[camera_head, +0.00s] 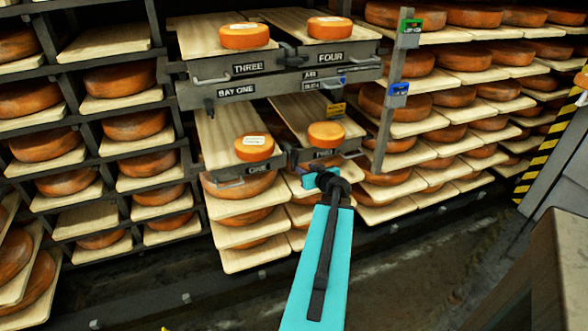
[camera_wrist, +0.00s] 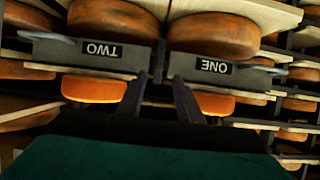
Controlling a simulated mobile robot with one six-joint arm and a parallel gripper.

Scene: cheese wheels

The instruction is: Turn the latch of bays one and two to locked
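The board of bay one (camera_head: 222,140) and the board of bay two (camera_head: 300,115) form the lower pair in the head view, each with a small orange cheese. The wrist view shows their front plates upside down: the TWO plate (camera_wrist: 85,50) at left and the ONE plate (camera_wrist: 225,70) at right. A grey lever-like piece (camera_wrist: 45,37) lies at the TWO plate's outer end, another (camera_wrist: 262,68) at the ONE plate's. I cannot tell whether these are latches or how they are set. My gripper (camera_wrist: 160,80) is open, its dark fingers apart near the gap between the plates.
Boards of bays three (camera_head: 205,36) and four (camera_head: 285,20) overhang above, with a BAY ONE sign rail (camera_head: 275,87) beneath. An upright post (camera_head: 391,90) with green and blue tags stands at right. Cheese racks surround the bays. The floor (camera_head: 430,260) in front looks clear.

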